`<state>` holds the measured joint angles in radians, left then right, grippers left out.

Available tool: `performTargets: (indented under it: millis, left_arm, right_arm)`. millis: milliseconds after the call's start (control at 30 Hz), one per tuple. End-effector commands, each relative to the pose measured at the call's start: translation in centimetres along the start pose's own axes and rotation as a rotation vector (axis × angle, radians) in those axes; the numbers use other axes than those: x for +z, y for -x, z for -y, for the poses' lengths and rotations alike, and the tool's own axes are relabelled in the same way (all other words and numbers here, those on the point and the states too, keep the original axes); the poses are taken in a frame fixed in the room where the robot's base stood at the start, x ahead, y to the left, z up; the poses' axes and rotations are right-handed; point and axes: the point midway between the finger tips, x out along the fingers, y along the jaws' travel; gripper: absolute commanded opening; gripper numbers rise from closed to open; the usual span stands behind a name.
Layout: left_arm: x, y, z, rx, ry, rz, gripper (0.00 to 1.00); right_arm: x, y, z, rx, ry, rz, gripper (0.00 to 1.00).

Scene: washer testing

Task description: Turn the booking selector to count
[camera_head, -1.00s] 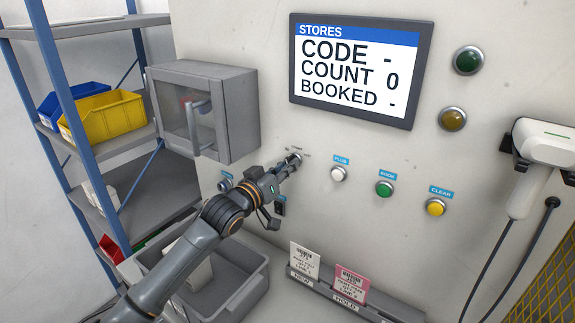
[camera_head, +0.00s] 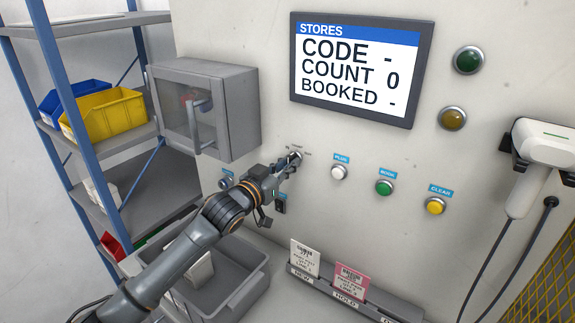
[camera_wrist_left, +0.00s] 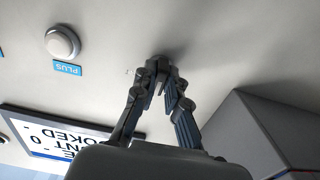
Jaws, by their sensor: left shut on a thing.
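The booking selector (camera_head: 296,155) is a small knob on the pale panel, left of the PLUS button, mostly hidden by my gripper in the head view. My left gripper (camera_head: 291,162) is at the panel with its fingers shut on the selector. In the left wrist view the left gripper (camera_wrist_left: 160,80) has its two fingertips around the dark selector knob (camera_wrist_left: 158,62). The labels around the knob are too small to read. The screen (camera_head: 355,72) shows CODE -, COUNT 0 and BOOKED -. My right gripper is not in view.
PLUS (camera_head: 339,172), green BOOK (camera_head: 384,188) and yellow CLEAR (camera_head: 436,206) buttons sit right of the selector. A grey cabinet (camera_head: 232,115) juts out at the left. A grey bin (camera_head: 262,275) and a card rack (camera_head: 375,302) are below. A scanner (camera_head: 545,150) hangs at the right.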

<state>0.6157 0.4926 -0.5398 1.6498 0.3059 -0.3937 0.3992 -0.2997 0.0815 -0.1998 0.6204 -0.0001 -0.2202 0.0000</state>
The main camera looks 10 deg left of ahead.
Motion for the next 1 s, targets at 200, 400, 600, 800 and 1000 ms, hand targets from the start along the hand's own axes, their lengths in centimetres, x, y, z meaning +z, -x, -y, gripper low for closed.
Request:
performTargets:
  millis: [200, 400, 600, 800, 1000]
  left_arm:
    - [-0.1, 0.0, 0.0, 0.000, 0.000, -0.003, 0.30]
    - [-0.1, 0.0, 0.0, 0.000, 0.001, -0.002, 0.35]
    - [0.0, 0.4, 0.0, 0.000, 0.001, -0.001, 0.35]
    - [0.1, 3.2, 0.0, 0.000, 0.000, 0.000, 0.35]
    - [0.1, 7.7, 0.0, 0.000, 0.000, 0.002, 0.35]
  right_arm:
    - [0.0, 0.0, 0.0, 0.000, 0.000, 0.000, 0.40]
    - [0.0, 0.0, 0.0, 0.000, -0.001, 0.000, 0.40]
    - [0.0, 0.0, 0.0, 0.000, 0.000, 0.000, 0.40]
    - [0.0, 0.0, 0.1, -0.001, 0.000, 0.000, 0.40]
    - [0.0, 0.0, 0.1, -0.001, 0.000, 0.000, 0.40]
